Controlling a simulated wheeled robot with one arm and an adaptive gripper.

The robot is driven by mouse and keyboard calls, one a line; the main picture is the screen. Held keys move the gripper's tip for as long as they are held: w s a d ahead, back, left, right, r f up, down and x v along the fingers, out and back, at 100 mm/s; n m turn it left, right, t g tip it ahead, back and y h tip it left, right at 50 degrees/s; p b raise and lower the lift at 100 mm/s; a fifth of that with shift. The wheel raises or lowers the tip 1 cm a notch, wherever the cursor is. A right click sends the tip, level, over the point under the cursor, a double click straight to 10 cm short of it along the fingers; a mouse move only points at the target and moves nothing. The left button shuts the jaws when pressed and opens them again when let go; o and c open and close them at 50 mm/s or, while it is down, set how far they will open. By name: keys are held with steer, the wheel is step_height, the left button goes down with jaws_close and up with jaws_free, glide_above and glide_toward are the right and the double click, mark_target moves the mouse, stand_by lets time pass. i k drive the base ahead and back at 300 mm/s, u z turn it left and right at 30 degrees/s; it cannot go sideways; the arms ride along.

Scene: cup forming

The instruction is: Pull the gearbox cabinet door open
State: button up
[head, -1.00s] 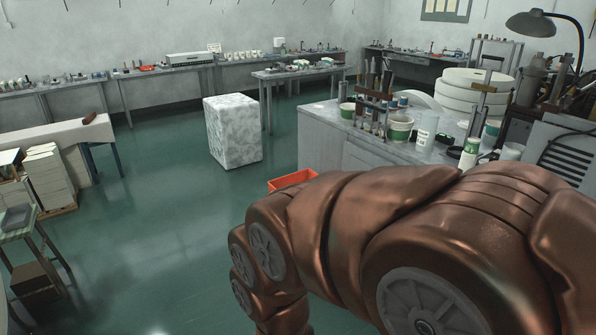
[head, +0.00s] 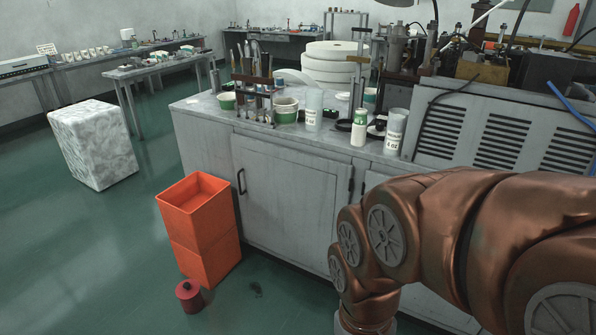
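A grey cabinet door (head: 290,195) shows in the head view, in the front of a grey workbench. It looks shut, with a dark upright handle (head: 241,181) near its left edge and a hinge on its right edge. I cannot tell for certain that this is the gearbox cabinet. My copper-coloured arm fills the lower right and covers part of the bench front to the right of the door. My gripper is not in the picture; the arm runs out of view at the bottom.
Stacked orange bins (head: 203,230) stand on the floor just left of the door, with a small red can (head: 188,296) in front. Cups and bottles crowd the benchtop (head: 205,108). A white mottled block (head: 93,145) stands at left. Green floor (head: 80,250) is open at left.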

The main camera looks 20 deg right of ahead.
mark_target(292, 200)
steer(key=z, duration=0.2)
steer(key=i, duration=1.55)
steer(key=u, duration=2.1)
